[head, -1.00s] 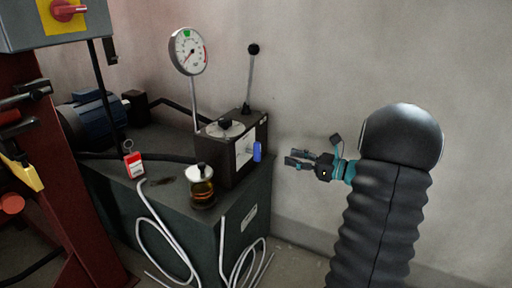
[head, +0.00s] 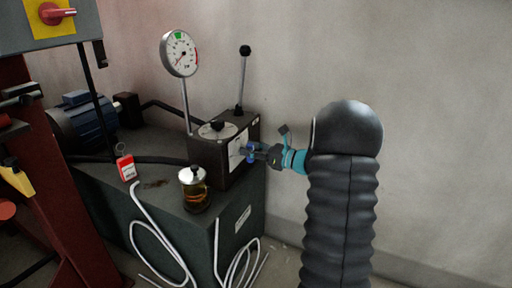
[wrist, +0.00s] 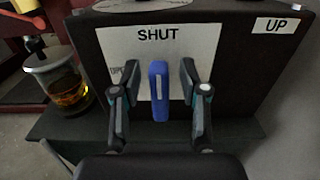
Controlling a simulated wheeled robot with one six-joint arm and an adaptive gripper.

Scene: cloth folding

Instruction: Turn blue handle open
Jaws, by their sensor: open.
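The blue handle (wrist: 159,90) stands upright on the front of a dark box, against a white plate (wrist: 205,42) marked "SHUT". In the wrist view my gripper (wrist: 160,82) is open, with one finger on each side of the handle and a gap on both sides. In the head view my gripper (head: 254,152) is at the right face of the dark box (head: 212,160). There it partly hides the blue handle (head: 250,149).
A glass jar of amber liquid (head: 195,192) stands left of the box, and also shows in the wrist view (wrist: 58,82). A pressure gauge (head: 179,53) and a black-knobbed lever (head: 242,78) rise above it. A red tag (head: 126,168) lies left. Right of my arm is bare wall.

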